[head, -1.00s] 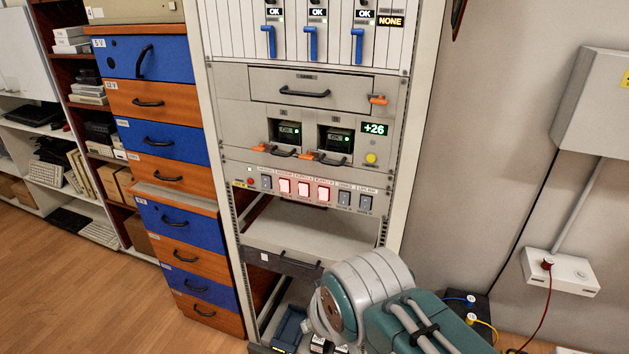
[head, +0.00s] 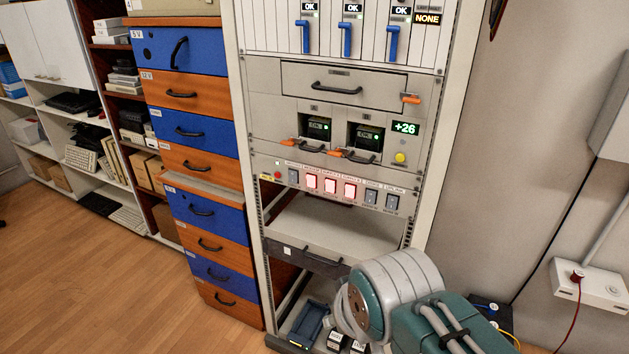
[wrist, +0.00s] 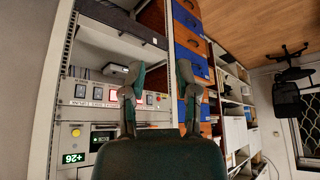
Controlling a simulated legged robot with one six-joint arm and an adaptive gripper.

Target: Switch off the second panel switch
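The switch panel (head: 340,189) is a grey strip across the rack with a row of rocker switches. The left rocker (head: 293,175) is grey and unlit. Three rockers right of it glow red: the first (head: 311,181), the middle (head: 330,185) and the last (head: 350,190). Two grey rockers (head: 381,199) follow at the right. In the wrist view the panel (wrist: 88,91) appears turned over, and my left finger covers part of its row. My gripper (wrist: 159,72) is open and empty, its fingers apart in front of the rack. The head view does not show the fingers.
Above the panel are two small modules with orange levers (head: 338,154) and a +26 display (head: 405,128). A shelf (head: 333,233) sits below. Blue and orange drawers (head: 190,130) stand at the left, and a wall box with a red cable (head: 590,284) at the right.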

